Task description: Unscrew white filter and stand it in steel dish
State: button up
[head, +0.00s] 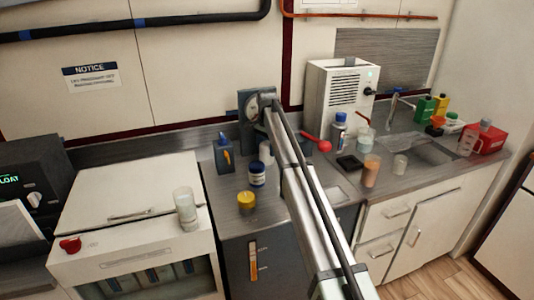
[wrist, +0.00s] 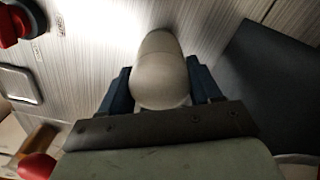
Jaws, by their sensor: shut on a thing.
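The white filter (wrist: 158,72) is a smooth, pale cylinder with a rounded end, between the blue fingers of my gripper (wrist: 160,82) in the wrist view. The gripper is shut on its sides. In the head view, a white cylinder (head: 266,152) that appears to be the filter shows below the dark grey wall unit (head: 254,122), partly behind my arm. I cannot tell whether it is still joined to the unit. A shallow square metal dish (wrist: 18,84) lies at the left of the wrist view. A pale square (head: 336,193) right of my arm in the head view seems to be this dish.
A red-knobbed handle (head: 322,145), a blue-capped bottle (head: 339,130) and an orange cup (head: 371,171) stand right, before the white machine (head: 340,92).

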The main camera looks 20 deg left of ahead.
jog(key=n, duration=1.2)
jog(key=o, duration=0.9)
jog(key=shift+o, duration=0.2)
